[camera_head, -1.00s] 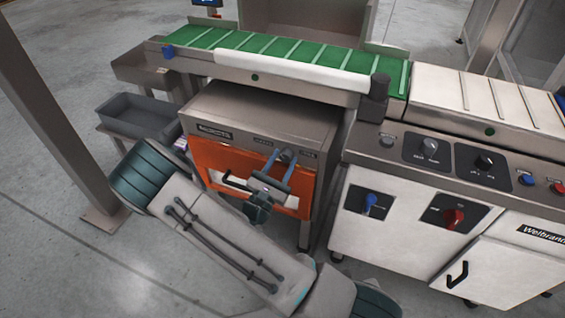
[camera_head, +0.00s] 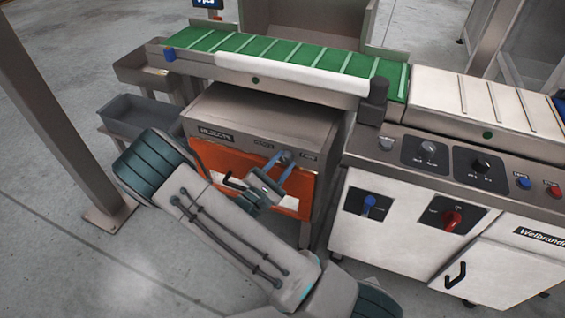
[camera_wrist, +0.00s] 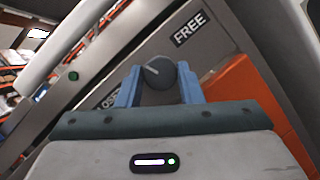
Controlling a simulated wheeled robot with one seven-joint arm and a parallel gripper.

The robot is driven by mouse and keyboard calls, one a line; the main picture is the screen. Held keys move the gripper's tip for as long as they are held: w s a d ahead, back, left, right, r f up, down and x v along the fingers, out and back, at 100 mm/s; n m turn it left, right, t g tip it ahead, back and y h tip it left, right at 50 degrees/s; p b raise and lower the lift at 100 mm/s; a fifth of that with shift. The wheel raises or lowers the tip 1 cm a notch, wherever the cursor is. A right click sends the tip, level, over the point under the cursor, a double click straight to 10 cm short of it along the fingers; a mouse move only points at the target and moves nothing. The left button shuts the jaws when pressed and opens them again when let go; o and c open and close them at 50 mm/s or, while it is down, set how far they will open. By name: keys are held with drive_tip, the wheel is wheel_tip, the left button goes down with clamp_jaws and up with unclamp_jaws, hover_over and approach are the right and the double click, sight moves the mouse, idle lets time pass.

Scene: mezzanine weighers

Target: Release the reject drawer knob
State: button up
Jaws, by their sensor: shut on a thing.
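The reject drawer knob is a dark grey round knob (camera_wrist: 160,76) with a pale pointer line, on the grey panel above the orange drawer front (camera_head: 222,162). In the wrist view a FREE label (camera_wrist: 188,28) lies to its upper right, and a partly hidden label lies to its lower left. The pointer is slanted, aimed at neither label squarely. My gripper (camera_wrist: 160,92) has its blue fingers on both sides of the knob and is shut on it. In the head view my gripper (camera_head: 274,170) reaches the knob (camera_head: 285,157) from the front; the fingers partly hide it.
A green conveyor belt (camera_head: 280,58) runs above the reject cabinet (camera_head: 255,115). A white control cabinet (camera_head: 400,235) with several knobs stands close on the right. A grey bin (camera_head: 140,112) and a steel post (camera_head: 62,120) are at left. Open floor lies in front.

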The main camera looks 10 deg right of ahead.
drive_tip(key=m+g, duration=0.1)
drive_tip(key=m, duration=0.2)
drive_tip(key=m+g, duration=0.2)
drive_tip(key=m, duration=0.2)
drive_tip(key=shift+a+r+m+y, duration=0.1)
drive_tip(key=shift+m+y, duration=0.2)
drive_tip(key=m+g+y+b, duration=0.1)
drive_tip(key=m+b, duration=0.1)
drive_tip(key=m, duration=0.1)
drive_tip(key=shift+r+m+y+b, duration=0.2)
drive_tip(key=shift+m+y+b, duration=0.4)
drive_tip(key=shift+m+b, duration=0.55)
drive_tip(key=shift+m, duration=0.25)
drive_tip(key=o, duration=1)
drive_tip(key=shift+c, duration=0.2)
drive_tip(key=shift+r, duration=0.1)
drive_tip(key=p+v, duration=0.3)
drive_tip(key=v, duration=1)
drive_tip(key=shift+a, duration=0.4)
drive_tip(key=shift+s+r, duration=0.1)
